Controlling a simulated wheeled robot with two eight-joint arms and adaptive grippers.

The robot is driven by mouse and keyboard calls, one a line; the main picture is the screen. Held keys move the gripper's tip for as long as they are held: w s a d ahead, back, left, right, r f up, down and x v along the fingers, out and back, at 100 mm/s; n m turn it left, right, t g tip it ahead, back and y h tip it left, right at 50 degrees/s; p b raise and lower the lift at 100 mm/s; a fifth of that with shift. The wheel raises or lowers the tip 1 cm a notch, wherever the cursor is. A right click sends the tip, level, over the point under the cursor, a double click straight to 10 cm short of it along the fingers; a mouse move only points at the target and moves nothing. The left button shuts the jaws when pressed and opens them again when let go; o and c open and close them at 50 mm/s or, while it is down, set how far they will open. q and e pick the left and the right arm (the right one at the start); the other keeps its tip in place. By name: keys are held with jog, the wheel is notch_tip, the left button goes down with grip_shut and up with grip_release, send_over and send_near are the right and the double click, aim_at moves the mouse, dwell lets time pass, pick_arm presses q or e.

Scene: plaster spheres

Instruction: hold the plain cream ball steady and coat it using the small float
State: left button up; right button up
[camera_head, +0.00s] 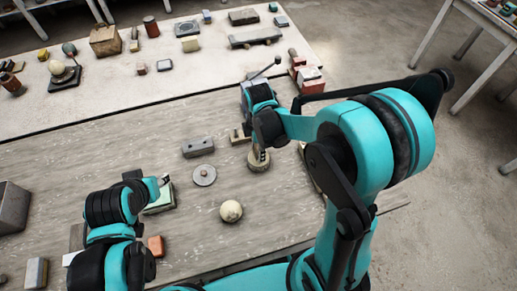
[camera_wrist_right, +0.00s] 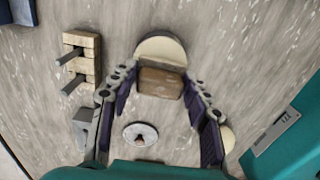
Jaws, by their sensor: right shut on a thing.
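The plain cream ball (camera_head: 231,211) rests on the table, front of centre, with no gripper on it. In the right wrist view the ball (camera_wrist_right: 228,138) is partly hidden behind a finger. My right gripper (camera_head: 259,155) is behind and to the right of the ball. It is shut on the brown block-shaped handle (camera_wrist_right: 161,83) of a round cream-faced tool, which looks like the small float (camera_head: 259,164). The float's rounded edge shows beyond the fingertips. My left gripper (camera_head: 163,182) is over a pale green-topped block (camera_head: 162,200), left of the ball; its fingers are too small to read.
A grey disc with a knob (camera_head: 204,176) and a grey block with holes (camera_head: 198,147) lie left of the float. A pegged wooden block (camera_wrist_right: 80,61) is nearby. An orange block (camera_head: 156,246) and a grey bin (camera_head: 12,208) are at left.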

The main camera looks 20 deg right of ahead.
jog(key=shift+r+p, duration=1.6)
jog(key=shift+r, duration=0.8)
pick_arm(q)
notch_tip(320, 180, up, 4)
jog(key=shift+f, duration=0.2)
jog(key=shift+f, duration=0.1)
pick_arm(e)
jog(key=shift+f, duration=0.15)
